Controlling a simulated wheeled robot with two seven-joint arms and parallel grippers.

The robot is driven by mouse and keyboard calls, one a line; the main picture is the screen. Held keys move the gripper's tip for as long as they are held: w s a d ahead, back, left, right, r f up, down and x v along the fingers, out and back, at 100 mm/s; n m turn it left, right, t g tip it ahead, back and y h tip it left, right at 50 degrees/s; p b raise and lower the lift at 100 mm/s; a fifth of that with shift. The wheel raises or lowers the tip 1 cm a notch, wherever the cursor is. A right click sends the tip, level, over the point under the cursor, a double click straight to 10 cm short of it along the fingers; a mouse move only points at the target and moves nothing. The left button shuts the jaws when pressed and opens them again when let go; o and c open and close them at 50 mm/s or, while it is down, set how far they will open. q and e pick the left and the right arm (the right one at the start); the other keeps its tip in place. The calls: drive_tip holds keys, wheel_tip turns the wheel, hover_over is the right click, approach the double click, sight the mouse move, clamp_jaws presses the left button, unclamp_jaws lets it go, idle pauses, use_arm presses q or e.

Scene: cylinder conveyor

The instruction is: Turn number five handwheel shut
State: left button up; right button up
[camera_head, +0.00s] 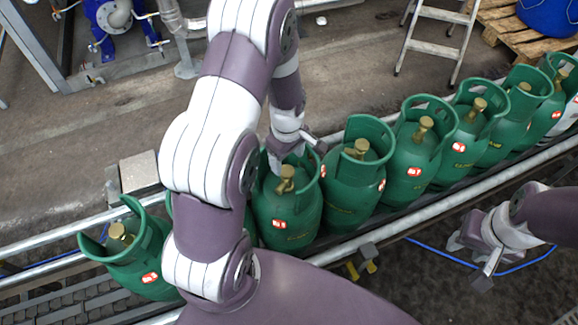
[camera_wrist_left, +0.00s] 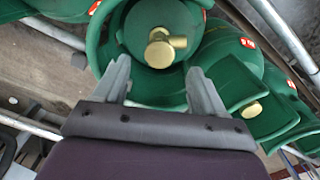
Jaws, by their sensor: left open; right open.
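Green gas cylinders with brass handwheels stand in a row. In the head view my left gripper (camera_head: 290,150) is at the collar of the cylinder (camera_head: 287,208) just right of my left arm; that cylinder's brass handwheel (camera_head: 286,178) shows below the gripper. In the left wrist view the left gripper (camera_wrist_left: 160,82) is open, its two fingers apart near a collar opening. A brass handwheel (camera_wrist_left: 163,48) lies beyond the fingertips, between their lines, and is not gripped. The red labels are too small to read surely. My right gripper (camera_head: 468,262) is open and empty at the lower right.
The cylinders stand on a conveyor with metal side rails (camera_head: 455,200). A cylinder (camera_head: 135,255) at the left tilts in the view; another is mostly hidden behind my left arm. A stepladder (camera_head: 435,45) and a wooden pallet (camera_head: 510,35) stand behind on bare floor.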

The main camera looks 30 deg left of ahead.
sight(287, 171)
use_arm(q)
wheel_tip(287, 171, down, 5)
drive_tip(key=shift+f, duration=0.1)
drive_tip(key=shift+a, duration=0.1)
drive_tip(key=c, duration=1.1)
drive_tip(key=shift+o, duration=0.2)
